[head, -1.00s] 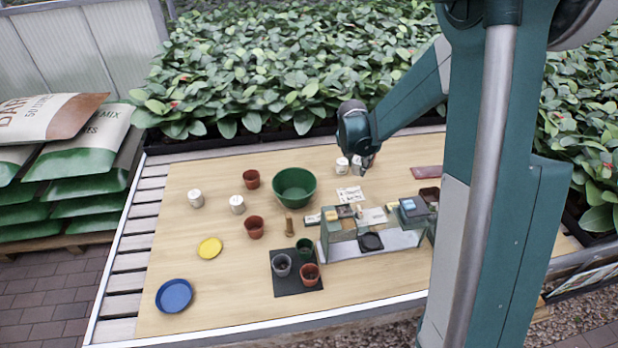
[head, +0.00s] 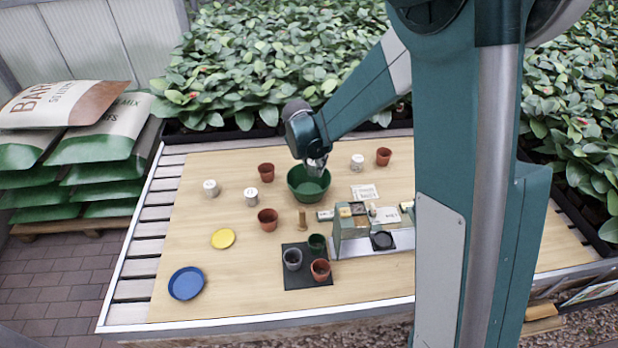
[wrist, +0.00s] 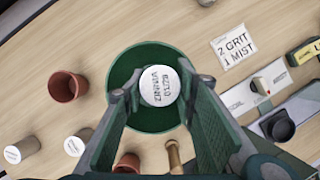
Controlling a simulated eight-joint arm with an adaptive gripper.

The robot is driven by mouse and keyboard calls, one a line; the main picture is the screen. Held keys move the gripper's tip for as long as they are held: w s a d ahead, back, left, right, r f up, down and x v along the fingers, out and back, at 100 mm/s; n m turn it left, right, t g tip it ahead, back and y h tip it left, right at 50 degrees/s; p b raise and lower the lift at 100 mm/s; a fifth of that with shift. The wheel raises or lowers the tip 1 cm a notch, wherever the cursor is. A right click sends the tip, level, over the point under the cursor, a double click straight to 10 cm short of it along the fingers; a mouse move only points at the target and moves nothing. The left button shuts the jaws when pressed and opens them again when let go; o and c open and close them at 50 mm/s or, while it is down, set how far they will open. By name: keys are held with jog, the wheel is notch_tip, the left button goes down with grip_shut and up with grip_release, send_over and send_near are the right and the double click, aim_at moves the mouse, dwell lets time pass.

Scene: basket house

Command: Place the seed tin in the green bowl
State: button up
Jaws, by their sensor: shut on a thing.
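The green bowl (head: 297,190) stands on the wooden table top, and its round rim also shows in the wrist view (wrist: 125,62). My gripper (head: 316,167) is at the bowl, pointing down. In the head view the gripper mostly hides the tin.
Other white tins stand left of the bowl (head: 252,194) and behind it to the right (head: 357,161). Terracotta pots (head: 267,219) stand around it. A wooden peg-like object (head: 302,219) is just in front. A card (head: 364,192) and a grey-green stand (head: 350,230) lie to the right.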

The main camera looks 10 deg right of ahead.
jog(key=shift+s+a, duration=0.1)
jog(key=shift+a, duration=0.8)
jog(key=b, duration=0.1)
send_over(311, 189)
jog(key=s+a, duration=0.1)
jog(key=s, duration=0.1)
jog(key=shift+w+f, duration=0.15)
jog(key=shift+f, duration=1.4)
jog(key=shift+w+f, duration=0.1)
jog(key=shift+f, duration=1.45)
jog(key=shift+f+b, duration=0.55)
jog(key=shift+f, duration=1.35)
jog(key=shift+f, duration=0.2)
jog(key=o, duration=0.9)
jog(key=shift+r, duration=0.2)
